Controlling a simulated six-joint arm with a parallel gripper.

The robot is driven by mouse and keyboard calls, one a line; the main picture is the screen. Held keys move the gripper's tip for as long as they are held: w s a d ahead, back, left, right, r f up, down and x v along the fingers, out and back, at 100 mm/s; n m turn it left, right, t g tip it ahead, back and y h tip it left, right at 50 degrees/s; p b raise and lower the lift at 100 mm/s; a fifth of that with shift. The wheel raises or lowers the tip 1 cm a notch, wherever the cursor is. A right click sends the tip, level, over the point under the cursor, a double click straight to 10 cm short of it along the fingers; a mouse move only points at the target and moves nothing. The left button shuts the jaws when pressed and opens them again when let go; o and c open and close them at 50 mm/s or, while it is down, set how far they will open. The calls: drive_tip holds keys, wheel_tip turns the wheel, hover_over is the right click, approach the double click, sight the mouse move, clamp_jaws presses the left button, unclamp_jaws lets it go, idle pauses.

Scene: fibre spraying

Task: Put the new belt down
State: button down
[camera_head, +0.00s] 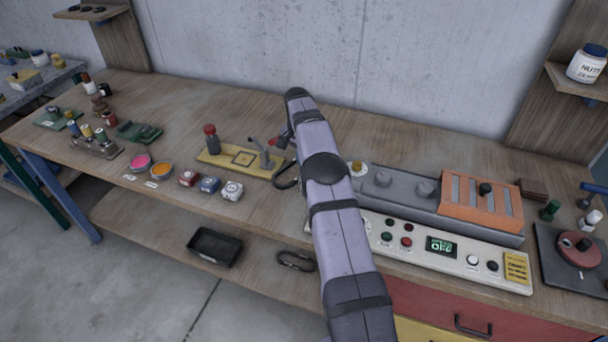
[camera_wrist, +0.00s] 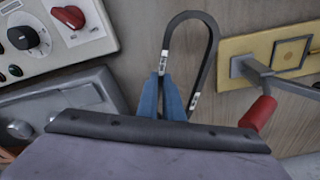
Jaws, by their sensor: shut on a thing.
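My gripper (camera_wrist: 172,95) has blue fingers shut on a black belt (camera_wrist: 213,50), a narrow loop with small white markings. The loop sticks out beyond the fingertips, over the wooden bench top. In the head view part of the belt (camera_head: 281,186) shows just left of my arm, beside the yellow plate; the arm hides my gripper there. I cannot tell whether the belt touches the bench. A second dark loop (camera_head: 296,261) lies on the lower shelf.
The yellow plate (camera_head: 212,158) carries a red-topped post and a red-handled lever (camera_wrist: 260,112), close to my gripper. A grey and orange machine (camera_head: 481,198) with a control panel (camera_head: 459,262) stands right of my arm. A black tray (camera_head: 215,246) lies on the lower shelf. Bare bench lies behind the plate.

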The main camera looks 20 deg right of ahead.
drive_tip(key=shift+f+p, duration=0.65)
drive_tip(key=shift+f, duration=1.3)
drive_tip(key=shift+f, duration=0.15)
drive_tip(key=c, duration=1.9)
unclamp_jaws()
drive_tip(key=r, duration=0.4)
drive_tip(key=a+r+b, duration=0.1)
drive_tip(key=r, duration=0.3)
drive_tip(key=r+b, duration=0.1)
drive_tip(key=r, duration=0.3)
drive_tip(key=shift+s+a+r, duration=0.15)
drive_tip(key=shift+s+a, duration=0.05)
drive_tip(key=shift+s, duration=0.1)
